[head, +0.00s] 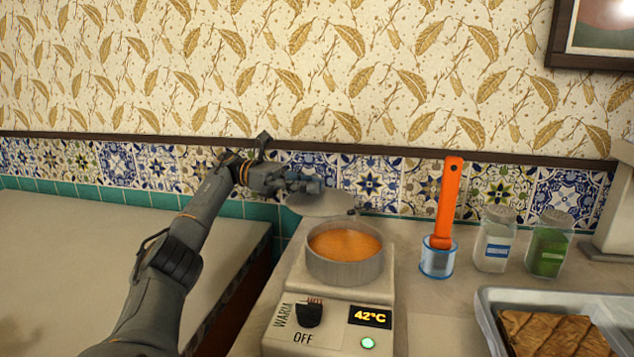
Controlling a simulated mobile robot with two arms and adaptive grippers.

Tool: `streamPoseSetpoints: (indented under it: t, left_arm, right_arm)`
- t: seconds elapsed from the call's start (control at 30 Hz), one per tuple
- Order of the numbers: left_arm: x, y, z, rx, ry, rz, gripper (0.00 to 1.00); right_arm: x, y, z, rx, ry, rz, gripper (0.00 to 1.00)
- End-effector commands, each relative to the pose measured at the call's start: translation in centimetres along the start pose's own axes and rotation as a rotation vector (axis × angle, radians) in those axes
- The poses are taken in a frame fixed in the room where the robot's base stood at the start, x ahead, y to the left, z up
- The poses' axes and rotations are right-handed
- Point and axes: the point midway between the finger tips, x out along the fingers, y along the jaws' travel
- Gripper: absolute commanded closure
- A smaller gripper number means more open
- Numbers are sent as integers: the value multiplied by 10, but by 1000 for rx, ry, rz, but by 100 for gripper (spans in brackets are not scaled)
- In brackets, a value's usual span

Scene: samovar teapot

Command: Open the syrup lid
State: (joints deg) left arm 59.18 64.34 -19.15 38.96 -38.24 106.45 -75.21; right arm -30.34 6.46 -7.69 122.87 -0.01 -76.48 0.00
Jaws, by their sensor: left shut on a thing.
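The syrup pot (341,268), a round metal pot, sits on a warmer and shows orange syrup (345,243) inside. Its lid (318,204), a thin grey disc, is raised at the pot's back left edge, so the pot's top is uncovered. My left gripper (314,187) is at the lid's top and is shut on it; the fingers are small and partly hidden. Whether the lid touches the pot's rim at the back is hard to tell. My right gripper is not in view.
The warmer (283,330) has a black knob and a 42°C display. Right of it stand a clear blue-rimmed cup (437,262) with an orange-handled tool (450,200), two jars (494,243) and a metal tray (487,312) of pastry. The left counter (70,260) is bare.

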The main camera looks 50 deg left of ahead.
Motion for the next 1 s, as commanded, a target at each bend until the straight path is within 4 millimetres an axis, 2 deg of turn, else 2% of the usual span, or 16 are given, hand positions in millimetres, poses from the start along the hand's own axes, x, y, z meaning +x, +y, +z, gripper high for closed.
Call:
streamPoseSetpoints:
  t: [0.03,0.27,0.3,0.4,0.77,0.87,1.0]
  left_arm:
    - [-6,1,6,9,-13,17,100]
    - [-6,1,6,10,-14,18,100]
    - [-6,1,6,10,-14,18,75]
    - [-5,1,6,9,-12,16,55]
    - [-2,0,5,6,-6,6,54]
    - [-2,0,14,9,-7,5,54]
    - [-3,0,39,11,-9,6,54]
  right_arm:
    - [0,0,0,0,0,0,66]
    - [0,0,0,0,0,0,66]
    - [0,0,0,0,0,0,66]
    - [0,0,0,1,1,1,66]
    - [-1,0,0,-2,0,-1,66]
    - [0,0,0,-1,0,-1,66]
    - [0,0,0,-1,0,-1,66]
